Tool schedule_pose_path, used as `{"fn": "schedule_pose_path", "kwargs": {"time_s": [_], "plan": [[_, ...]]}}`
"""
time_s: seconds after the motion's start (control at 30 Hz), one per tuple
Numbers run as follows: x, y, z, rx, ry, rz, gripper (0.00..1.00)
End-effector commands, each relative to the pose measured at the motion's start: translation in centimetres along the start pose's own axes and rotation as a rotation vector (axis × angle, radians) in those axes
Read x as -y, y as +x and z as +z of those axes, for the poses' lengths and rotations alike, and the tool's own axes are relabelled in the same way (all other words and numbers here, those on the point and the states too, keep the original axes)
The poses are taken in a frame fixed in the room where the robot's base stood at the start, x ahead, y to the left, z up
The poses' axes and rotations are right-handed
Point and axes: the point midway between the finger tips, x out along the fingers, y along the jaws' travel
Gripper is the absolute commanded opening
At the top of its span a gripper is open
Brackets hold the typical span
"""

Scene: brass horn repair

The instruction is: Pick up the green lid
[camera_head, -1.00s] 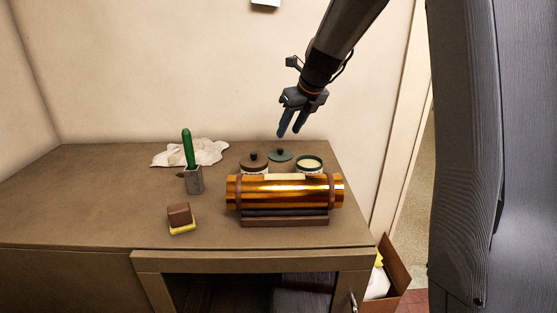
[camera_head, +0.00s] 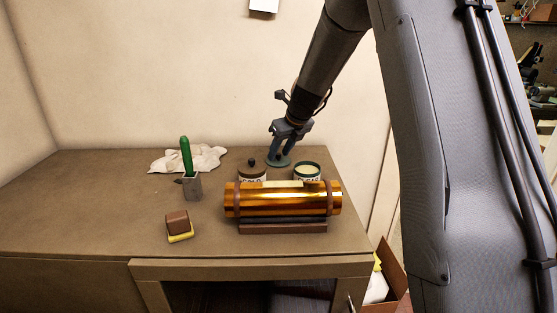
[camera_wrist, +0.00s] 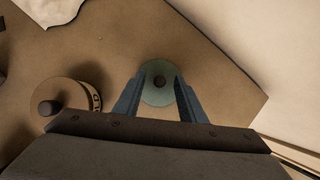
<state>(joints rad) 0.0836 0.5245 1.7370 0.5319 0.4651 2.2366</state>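The green lid (camera_wrist: 158,96) is a round disc with a dark knob. It lies on the table behind the brass tube, and in the head view the lid (camera_head: 279,162) is partly covered by my gripper. My gripper (camera_head: 279,157) points down over it. In the wrist view my gripper (camera_wrist: 158,88) is open, with one blue finger on each side of the lid's knob. The fingers do not touch the knob in that view. How high the fingertips are above the lid I cannot tell exactly.
A brown-lidded jar (camera_head: 251,172) stands left of the lid, and an open jar with a green rim (camera_head: 307,172) stands right. The brass tube (camera_head: 283,199) lies on its cradle in front.

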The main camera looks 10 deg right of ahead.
Motion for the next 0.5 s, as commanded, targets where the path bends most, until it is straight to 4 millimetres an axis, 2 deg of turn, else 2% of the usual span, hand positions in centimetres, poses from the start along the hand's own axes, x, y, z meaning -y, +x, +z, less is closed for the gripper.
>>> {"fn": "schedule_pose_path", "kwargs": {"time_s": [0.2, 0.4, 0.5], "plan": [[0.0, 0.05, -0.01, 0.0, 0.0, 0.0, 0.35], [0.0, 0.04, -0.02, 0.0, 0.0, 0.0, 0.02], [0.0, 0.03, -0.02, 0.0, 0.0, 0.0, 0.0]]}}
